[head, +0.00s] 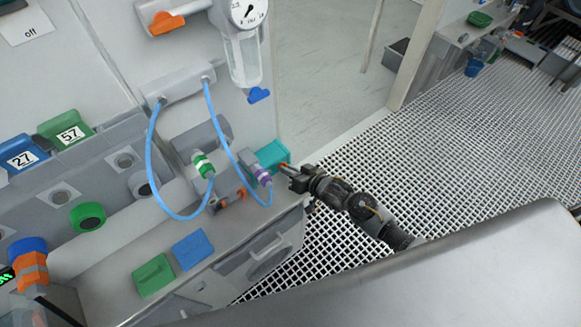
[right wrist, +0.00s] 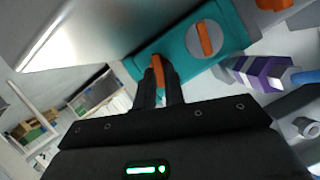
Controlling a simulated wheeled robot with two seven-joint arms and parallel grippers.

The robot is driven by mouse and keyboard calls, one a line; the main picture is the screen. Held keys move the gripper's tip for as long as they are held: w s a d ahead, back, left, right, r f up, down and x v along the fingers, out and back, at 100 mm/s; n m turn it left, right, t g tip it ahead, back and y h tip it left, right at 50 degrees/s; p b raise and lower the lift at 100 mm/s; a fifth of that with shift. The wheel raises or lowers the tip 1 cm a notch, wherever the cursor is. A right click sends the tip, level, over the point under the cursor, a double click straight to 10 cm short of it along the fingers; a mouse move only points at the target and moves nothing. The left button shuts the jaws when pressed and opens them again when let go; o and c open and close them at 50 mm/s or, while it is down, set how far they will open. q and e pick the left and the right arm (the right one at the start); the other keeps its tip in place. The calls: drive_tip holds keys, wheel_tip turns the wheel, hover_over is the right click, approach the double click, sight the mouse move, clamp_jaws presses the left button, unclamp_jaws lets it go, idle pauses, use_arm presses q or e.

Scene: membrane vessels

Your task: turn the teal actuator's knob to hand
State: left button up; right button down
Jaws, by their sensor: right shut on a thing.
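The teal actuator (head: 273,154) is mounted at the right end of the bench equipment in the head view. In the right wrist view the teal actuator (right wrist: 228,28) fills the upper middle. Its face carries a round grey dial with an orange bar (right wrist: 205,39). A second orange piece, the knob (right wrist: 157,66), sits near the body's left end. My right gripper (head: 286,168) reaches it from the right. In the right wrist view, my right gripper (right wrist: 160,75) has its fingers closed on this orange knob, partly hiding it. No hand marking is readable. My left gripper is out of view.
A purple-and-white fitting (head: 262,175) with a blue hose stands close left of the actuator. It also shows in the right wrist view (right wrist: 262,72). A green-banded fitting (head: 202,164) is further left. The grating floor (head: 470,150) right of the bench is open.

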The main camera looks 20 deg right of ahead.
drive_tip(key=shift+a+r+n+h+p, duration=0.2)
drive_tip(key=shift+n+h+p, duration=0.15)
drive_tip(key=shift+n+h, duration=0.35)
drive_tip(key=shift+n+t, duration=0.3)
drive_tip(key=c, duration=1.5)
unclamp_jaws()
drive_tip(key=shift+w+d, duration=0.1)
drive_tip(key=shift+f, duration=0.2)
